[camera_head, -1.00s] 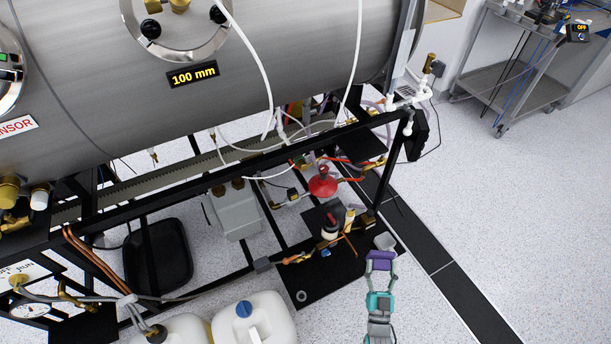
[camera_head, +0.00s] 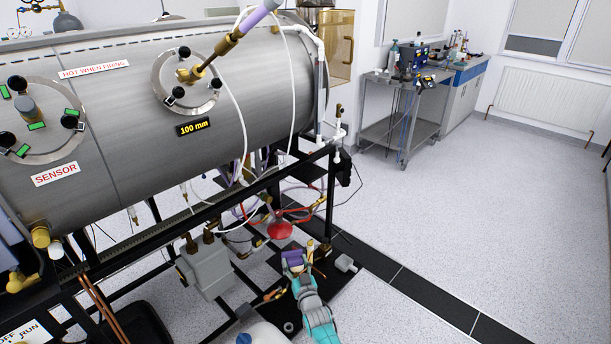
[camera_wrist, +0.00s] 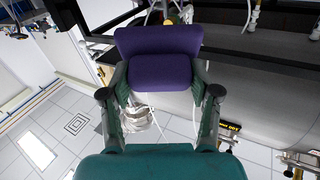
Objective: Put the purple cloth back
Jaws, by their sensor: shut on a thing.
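The purple cloth (camera_wrist: 158,58) is a folded pad held between the fingers of my gripper (camera_wrist: 160,75) in the wrist view. In the head view the cloth (camera_head: 293,258) shows small at the tip of my gripper (camera_head: 297,268), low at the picture's bottom middle. My gripper is shut on the cloth, in front of the black frame under the steel chamber. I cannot tell from these views whether the cloth touches anything besides the fingers.
The steel burner chamber (camera_head: 120,120) fills the left on its black frame (camera_head: 329,200). A red funnel-like part (camera_head: 280,229) and hoses are near my gripper. A grey trolley (camera_head: 400,125) with instruments stands at the back beside a blue-topped bench (camera_head: 468,75). The floor at right is clear.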

